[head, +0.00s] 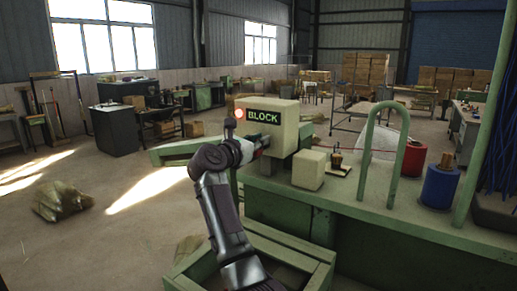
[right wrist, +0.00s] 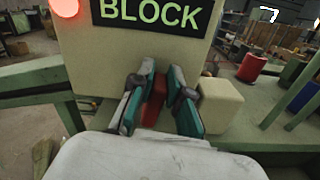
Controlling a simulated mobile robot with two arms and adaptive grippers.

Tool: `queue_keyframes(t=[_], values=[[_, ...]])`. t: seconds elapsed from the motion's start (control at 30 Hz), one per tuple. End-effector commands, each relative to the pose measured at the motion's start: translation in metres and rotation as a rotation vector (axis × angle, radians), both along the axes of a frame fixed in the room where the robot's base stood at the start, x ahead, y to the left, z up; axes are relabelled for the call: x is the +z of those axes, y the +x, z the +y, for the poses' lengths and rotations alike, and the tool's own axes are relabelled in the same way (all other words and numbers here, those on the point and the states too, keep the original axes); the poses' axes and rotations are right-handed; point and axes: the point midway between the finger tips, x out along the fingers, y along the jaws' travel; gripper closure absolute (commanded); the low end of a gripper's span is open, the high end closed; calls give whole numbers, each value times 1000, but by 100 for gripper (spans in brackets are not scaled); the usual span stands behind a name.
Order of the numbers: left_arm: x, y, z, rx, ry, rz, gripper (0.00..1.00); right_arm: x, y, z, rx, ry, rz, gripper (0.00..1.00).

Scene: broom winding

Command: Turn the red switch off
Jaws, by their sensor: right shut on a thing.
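The red switch (right wrist: 154,100) is on the front of a cream machine box, below the green-lettered BLOCK sign (right wrist: 152,12). My right gripper (right wrist: 158,104) has its teal-padded fingers on both sides of the switch and is shut on it. In the head view my right gripper (head: 262,143) reaches the face of the cream box (head: 283,120), and the fingers hide most of the switch. A round red lamp (head: 240,114) glows left of the sign; it also shows in the right wrist view (right wrist: 64,6). My left gripper is not in view.
A smaller cream block (head: 308,170) sits right of the box on the green bench (head: 350,200). Farther right are a green hoop (head: 402,150), a red spool (head: 413,158) and a blue spool (head: 440,186). A straw bundle (head: 62,201) lies on the floor at left.

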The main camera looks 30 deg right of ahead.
Motion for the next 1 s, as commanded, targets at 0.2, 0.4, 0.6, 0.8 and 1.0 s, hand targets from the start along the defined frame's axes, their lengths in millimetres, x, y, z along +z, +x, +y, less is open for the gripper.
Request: queue_keyframes(t=[0.2,0.4,0.6,0.8,1.0], values=[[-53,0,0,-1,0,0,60,-21,-2,0,0,81,-147,100],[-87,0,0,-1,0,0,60,-22,-4,-1,0,156,-318,100],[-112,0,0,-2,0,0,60,-24,-6,-2,0,231,-492,100],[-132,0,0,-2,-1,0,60,-25,-8,-3,-1,303,-666,100],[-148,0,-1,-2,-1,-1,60,-27,-10,-4,-1,375,-842,100]])
